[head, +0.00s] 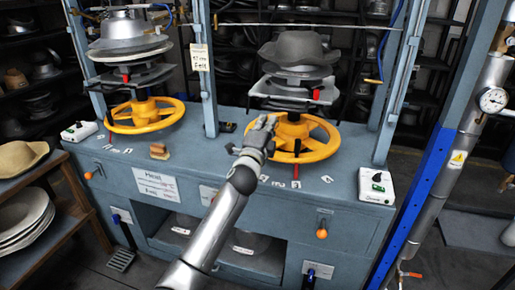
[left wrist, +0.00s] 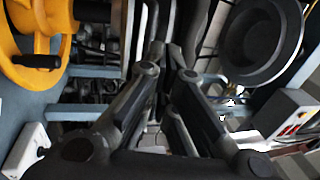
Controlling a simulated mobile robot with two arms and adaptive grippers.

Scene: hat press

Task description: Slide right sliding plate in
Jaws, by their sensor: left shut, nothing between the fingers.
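The right press has a dark sliding plate (head: 283,92) with a small red part (head: 316,95) at its front right. A grey felt hat (head: 299,48) sits above the plate. A yellow handwheel (head: 318,141) is below the plate; a yellow wheel also shows at the left of the left wrist view (left wrist: 38,70). My left gripper (head: 266,124) is shut and empty, in front of the left side of the right handwheel and below the plate. I cannot tell whether it touches the wheel. Its fingers close together in the left wrist view (left wrist: 168,52). My right gripper is not in view.
The left press has its own yellow wheel (head: 145,115) and metal hat form (head: 130,30). Blue-grey posts (head: 203,70) flank the presses. A white switch box (head: 376,186) sits on the right of the bench (head: 225,160). A gauge pipe (head: 475,120) stands at right.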

